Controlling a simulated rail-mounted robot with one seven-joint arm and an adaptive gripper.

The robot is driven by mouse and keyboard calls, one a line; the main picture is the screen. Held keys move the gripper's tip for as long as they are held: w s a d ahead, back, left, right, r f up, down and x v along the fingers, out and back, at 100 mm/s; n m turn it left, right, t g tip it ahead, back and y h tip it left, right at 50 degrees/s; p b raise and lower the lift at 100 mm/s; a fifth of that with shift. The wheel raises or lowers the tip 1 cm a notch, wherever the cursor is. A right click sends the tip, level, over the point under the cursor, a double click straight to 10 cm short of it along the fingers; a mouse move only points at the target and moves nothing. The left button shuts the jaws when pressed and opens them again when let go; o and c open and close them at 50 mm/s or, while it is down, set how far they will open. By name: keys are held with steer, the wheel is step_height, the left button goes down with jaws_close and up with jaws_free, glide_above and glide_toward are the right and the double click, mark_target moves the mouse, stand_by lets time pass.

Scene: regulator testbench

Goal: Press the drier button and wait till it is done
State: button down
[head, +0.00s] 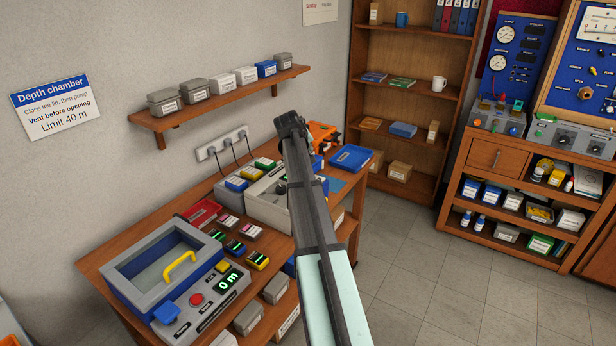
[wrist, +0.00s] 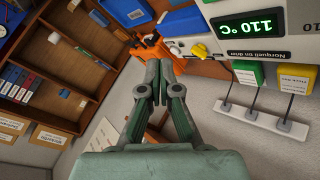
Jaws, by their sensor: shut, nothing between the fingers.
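The drier is a pale box with a dark round part on its visible side. It stands on the wooden bench (head: 120,262) in the head view (head: 265,207), partly hidden by my arm. In the wrist view its pale panel (wrist: 225,40) appears upside down at the upper right, labelled as a tin drier. Its green display (wrist: 262,24) reads 110 °C. A yellow button-like part (wrist: 199,51) sits at the panel's edge, apart from my fingers. My gripper (wrist: 162,72) is shut and empty, left of and below that yellow part in the wrist view.
An orange object (wrist: 148,50) lies just beyond my fingertips, and a blue tray (head: 352,158) is beside it on the bench. The depth chamber (head: 165,262) and several small boxes stand on the bench's near side. A power strip (wrist: 266,120) is on the wall. Open floor lies right.

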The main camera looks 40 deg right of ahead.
steer(key=shift+f+b, duration=1.95)
steer(key=shift+f, duration=2.35)
steer(key=shift+f, duration=0.15)
steer(key=shift+f, duration=0.3)
steer(key=shift+f+b, duration=0.45)
steer(key=shift+b, duration=0.05)
steer(key=shift+r+p, duration=0.45)
steer(key=shift+r, duration=0.45)
steer(key=shift+r+p, duration=1.15)
steer(key=shift+r, duration=1.4)
